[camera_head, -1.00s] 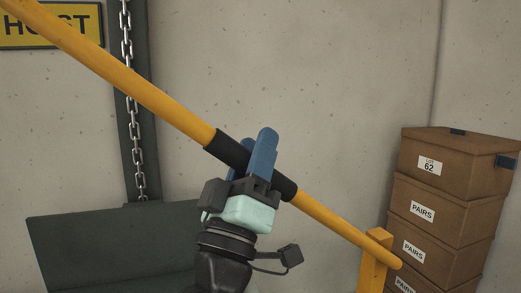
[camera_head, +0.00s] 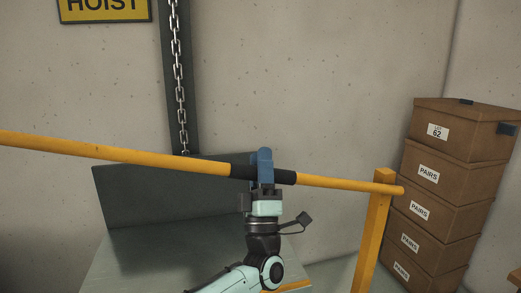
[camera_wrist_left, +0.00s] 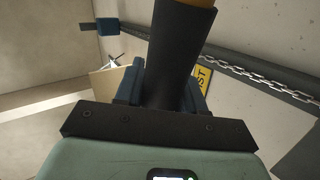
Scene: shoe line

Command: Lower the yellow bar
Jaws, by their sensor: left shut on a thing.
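The yellow bar (camera_head: 110,153) crosses the head view from the left edge, sloping slightly down to the right. Its right end lies at the top of a yellow post (camera_head: 374,228). A black grip sleeve (camera_head: 283,177) wraps the bar right of the middle. My left gripper (camera_head: 265,168), with blue fingers, is shut on the bar at this sleeve, from below. In the left wrist view the sleeve (camera_wrist_left: 178,55) runs between the blue fingers. The bar's left end is out of view. My right gripper is not in view.
A grey hoist platform with a back panel (camera_head: 125,201) stands below and behind the bar. Stacked brown boxes (camera_head: 446,182) stand right of the post.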

